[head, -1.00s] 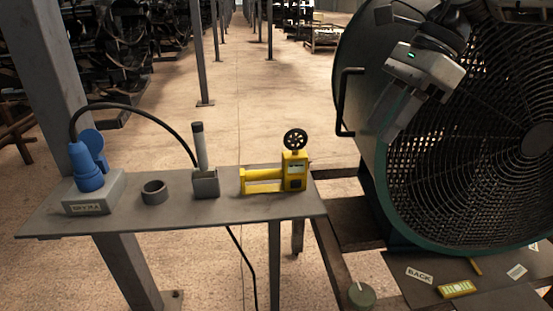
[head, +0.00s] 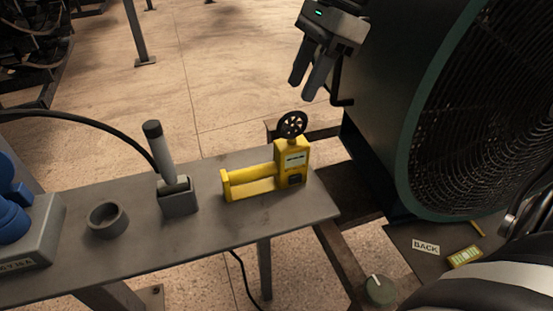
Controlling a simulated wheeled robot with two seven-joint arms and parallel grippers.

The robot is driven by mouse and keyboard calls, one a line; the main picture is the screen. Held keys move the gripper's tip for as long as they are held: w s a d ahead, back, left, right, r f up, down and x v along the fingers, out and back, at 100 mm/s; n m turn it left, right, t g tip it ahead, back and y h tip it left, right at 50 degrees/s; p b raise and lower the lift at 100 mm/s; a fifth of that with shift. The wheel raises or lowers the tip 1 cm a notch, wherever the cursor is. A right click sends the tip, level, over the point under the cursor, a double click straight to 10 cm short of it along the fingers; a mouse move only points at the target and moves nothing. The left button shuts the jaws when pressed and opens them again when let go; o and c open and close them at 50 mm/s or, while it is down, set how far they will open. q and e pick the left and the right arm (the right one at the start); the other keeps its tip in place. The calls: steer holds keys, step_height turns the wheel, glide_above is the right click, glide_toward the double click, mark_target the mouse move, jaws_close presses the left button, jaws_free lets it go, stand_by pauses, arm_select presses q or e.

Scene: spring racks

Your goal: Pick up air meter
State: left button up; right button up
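The yellow air meter (head: 292,165) stands upright near the right end of a narrow grey shelf, in the head view. It has a black spoked wheel (head: 292,124) on top and a horizontal yellow handle (head: 250,182) reaching to the left. My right gripper (head: 304,91) is up and beyond the air meter, apart from it, with its fingers pointing down. A narrow gap shows between the fingers, and they are empty. My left gripper is not in view.
The grey shelf (head: 150,240) also holds a pen-like tool in a block (head: 178,195), a grey ring (head: 107,219) and a blue plug on a grey base (head: 40,235). A large green-rimmed fan (head: 402,165) stands at the right. A black cable (head: 85,118) arches behind the shelf.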

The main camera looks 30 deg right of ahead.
mark_target(288, 112)
steer(key=x, duration=0.4)
steer(key=p+x, duration=0.1)
steer(key=x, duration=0.4)
steer(key=shift+w+f, duration=0.25)
steer(key=shift+f, duration=0.05)
jaws_close()
